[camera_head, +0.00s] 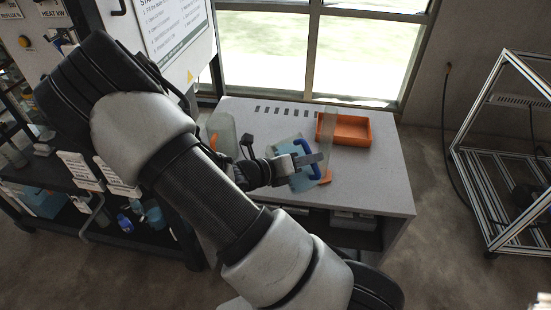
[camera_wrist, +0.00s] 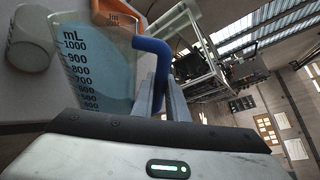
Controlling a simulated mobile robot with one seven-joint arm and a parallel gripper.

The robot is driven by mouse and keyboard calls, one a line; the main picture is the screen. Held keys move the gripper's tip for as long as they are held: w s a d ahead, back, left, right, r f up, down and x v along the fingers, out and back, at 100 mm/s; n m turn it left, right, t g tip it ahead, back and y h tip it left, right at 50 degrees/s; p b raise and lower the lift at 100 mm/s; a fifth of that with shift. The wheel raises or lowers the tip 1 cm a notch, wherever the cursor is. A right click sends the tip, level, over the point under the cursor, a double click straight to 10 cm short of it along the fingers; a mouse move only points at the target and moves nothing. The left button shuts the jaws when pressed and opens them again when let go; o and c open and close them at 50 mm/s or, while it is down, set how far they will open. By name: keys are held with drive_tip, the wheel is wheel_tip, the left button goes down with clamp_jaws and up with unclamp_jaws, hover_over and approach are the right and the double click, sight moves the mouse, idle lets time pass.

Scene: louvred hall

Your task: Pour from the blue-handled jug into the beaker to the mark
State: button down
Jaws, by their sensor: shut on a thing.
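The jug (camera_head: 288,163) is clear, with a blue handle (camera_head: 306,168) and bluish liquid inside, above the pale worktop. In the wrist view the jug (camera_wrist: 85,60) shows a dark mL scale with 1000 near the top, and its blue handle (camera_wrist: 158,52). My gripper (camera_head: 312,160) is shut on the handle; its fingers also show in the wrist view (camera_wrist: 158,95). A clear vessel (camera_head: 222,128), perhaps the beaker, stands on the worktop left of my gripper. A greyish vessel (camera_wrist: 30,38) shows at left in the wrist view; I cannot tell whether it is the same one. No fill mark is readable.
An orange tray (camera_head: 343,143) sits at the back right of the worktop (camera_head: 375,185). A small orange piece (camera_head: 325,177) shows near the jug. The worktop's front right is clear. A metal frame (camera_head: 500,150) stands at right, and a dark shelf unit (camera_head: 100,225) at left.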

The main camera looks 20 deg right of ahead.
drive_tip(key=shift+r, duration=0.1)
idle(0.3)
drive_tip(key=shift+w+r+p, duration=0.2)
drive_tip(key=shift+r+p, duration=0.3)
drive_tip(key=shift+p, duration=0.3)
drive_tip(key=shift+w+r+n+g+p, duration=0.2)
drive_tip(key=shift+r+n+g+p, duration=0.15)
drive_tip(key=shift+p, duration=0.55)
